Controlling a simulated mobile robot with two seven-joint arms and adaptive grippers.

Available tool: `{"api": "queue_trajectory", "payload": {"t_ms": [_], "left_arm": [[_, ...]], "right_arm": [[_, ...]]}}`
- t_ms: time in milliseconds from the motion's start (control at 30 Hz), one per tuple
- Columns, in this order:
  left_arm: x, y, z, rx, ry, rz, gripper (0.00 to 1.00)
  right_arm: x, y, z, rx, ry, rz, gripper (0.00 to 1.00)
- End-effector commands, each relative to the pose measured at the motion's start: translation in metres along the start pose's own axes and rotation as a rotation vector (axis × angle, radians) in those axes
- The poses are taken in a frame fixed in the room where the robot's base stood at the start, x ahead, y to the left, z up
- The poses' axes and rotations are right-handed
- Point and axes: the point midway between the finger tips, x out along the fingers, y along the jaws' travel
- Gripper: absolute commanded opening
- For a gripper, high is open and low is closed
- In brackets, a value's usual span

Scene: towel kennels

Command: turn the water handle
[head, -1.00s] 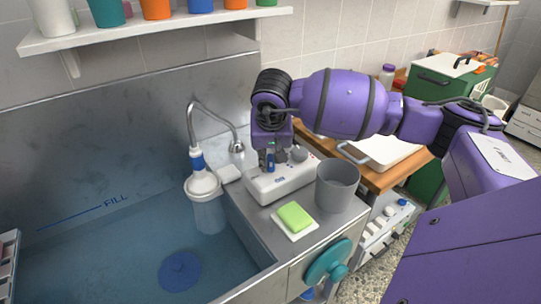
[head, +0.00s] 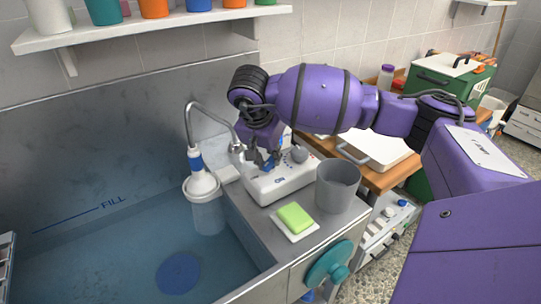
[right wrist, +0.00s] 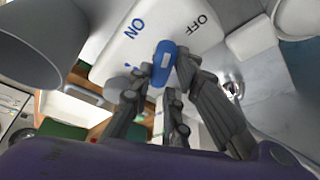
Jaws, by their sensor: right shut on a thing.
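The blue water handle (right wrist: 165,60) is on top of the white control box (head: 285,182), which is marked ON and OFF. In the right wrist view the handle stands between those two words. My right gripper (right wrist: 166,72) is shut on the handle, with grey fingers on both sides of it. In the head view the gripper (head: 264,163) is tilted over the box and hides most of the handle. My left gripper is not in view.
Left of the box is the metal tub (head: 90,130) with water, under a curved faucet (head: 190,120). A grey cup (head: 338,186) and a green sponge (head: 295,217) on a white dish stand close in front of the box. A teal wheel (head: 328,262) is on the counter front.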

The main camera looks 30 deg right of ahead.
Motion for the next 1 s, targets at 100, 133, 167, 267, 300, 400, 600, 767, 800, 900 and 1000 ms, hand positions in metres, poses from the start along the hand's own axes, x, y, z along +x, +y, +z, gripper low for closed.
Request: {"api": "queue_trajectory", "payload": {"t_ms": [100,133,167,267,300,400,600,767,800,900,1000], "left_arm": [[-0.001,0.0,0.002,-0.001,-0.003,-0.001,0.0],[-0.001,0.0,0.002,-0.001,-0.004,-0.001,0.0],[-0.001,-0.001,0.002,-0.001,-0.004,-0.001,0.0],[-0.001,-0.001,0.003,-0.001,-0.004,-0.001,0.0],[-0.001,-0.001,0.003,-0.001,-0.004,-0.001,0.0],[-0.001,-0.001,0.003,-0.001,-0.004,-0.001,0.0],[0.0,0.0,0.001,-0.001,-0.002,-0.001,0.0],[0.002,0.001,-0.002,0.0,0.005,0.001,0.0],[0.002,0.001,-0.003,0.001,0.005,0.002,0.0],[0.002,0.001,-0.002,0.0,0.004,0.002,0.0],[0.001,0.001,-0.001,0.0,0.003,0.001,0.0]], "right_arm": [[0.0,0.0,0.0,0.004,-0.001,0.002,0.0],[0.0,0.0,0.0,0.004,-0.001,0.002,0.0],[0.0,0.0,0.0,0.004,-0.001,0.002,0.0],[0.0,0.0,0.0,0.003,-0.001,0.002,0.0],[0.0,0.0,0.0,0.003,-0.001,0.002,0.0],[0.0,0.0,0.0,0.003,-0.001,0.002,0.22],[0.0,0.0,0.0,0.003,-0.001,0.002,0.36],[0.0,0.0,0.0,0.003,-0.001,0.002,0.36],[0.0,0.0,0.0,0.003,-0.001,0.001,0.36],[-0.006,-0.001,0.0,0.003,0.0,0.0,0.36],[-0.02,-0.001,-0.001,0.002,0.001,-0.003,0.36]]}}
